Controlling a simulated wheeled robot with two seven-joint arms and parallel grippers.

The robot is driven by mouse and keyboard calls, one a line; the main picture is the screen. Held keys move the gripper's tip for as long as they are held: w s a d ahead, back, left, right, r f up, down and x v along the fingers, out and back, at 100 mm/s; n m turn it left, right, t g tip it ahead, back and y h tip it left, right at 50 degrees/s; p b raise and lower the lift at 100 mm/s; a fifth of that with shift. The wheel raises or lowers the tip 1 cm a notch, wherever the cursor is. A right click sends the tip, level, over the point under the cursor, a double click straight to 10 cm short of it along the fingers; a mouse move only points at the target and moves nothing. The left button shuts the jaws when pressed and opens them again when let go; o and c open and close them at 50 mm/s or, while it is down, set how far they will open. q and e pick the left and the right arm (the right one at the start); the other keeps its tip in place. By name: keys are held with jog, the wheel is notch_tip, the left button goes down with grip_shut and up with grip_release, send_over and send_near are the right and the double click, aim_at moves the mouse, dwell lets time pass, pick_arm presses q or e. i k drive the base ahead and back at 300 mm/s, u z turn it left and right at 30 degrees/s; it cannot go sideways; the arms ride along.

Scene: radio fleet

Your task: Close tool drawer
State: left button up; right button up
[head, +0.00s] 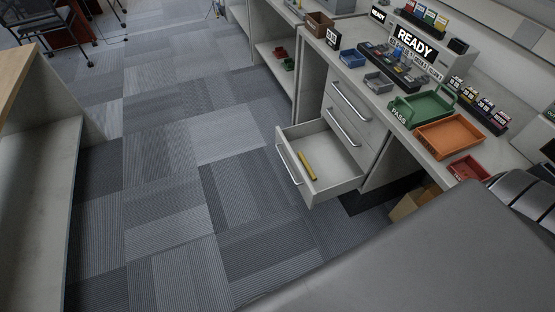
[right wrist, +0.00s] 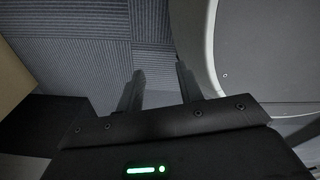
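The tool drawer (head: 335,178) is the lowest of the grey cabinet's (head: 350,110) drawers. It is pulled well out over the carpet, with a silver bar handle (head: 289,166) on its front. A yellow tool (head: 307,165) lies inside near the front; the rest of the visible drawer floor looks bare. The two drawers above are shut. My right gripper (right wrist: 160,72) shows in the right wrist view with its fingers apart and nothing between them, over carpet. Neither gripper shows in the head view.
The counter above holds a green tray (head: 421,106), an orange tray (head: 451,138), a red tray (head: 468,168) and a READY sign (head: 417,46). A cardboard box (head: 408,204) stands below it. Carpet (head: 190,190) left of the drawer is clear. A wood-topped desk (head: 25,150) stands left.

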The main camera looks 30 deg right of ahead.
aim_at(338, 173)
jog(key=z, duration=0.45)
jog(key=i, duration=0.6)
jog(key=z, duration=0.7)
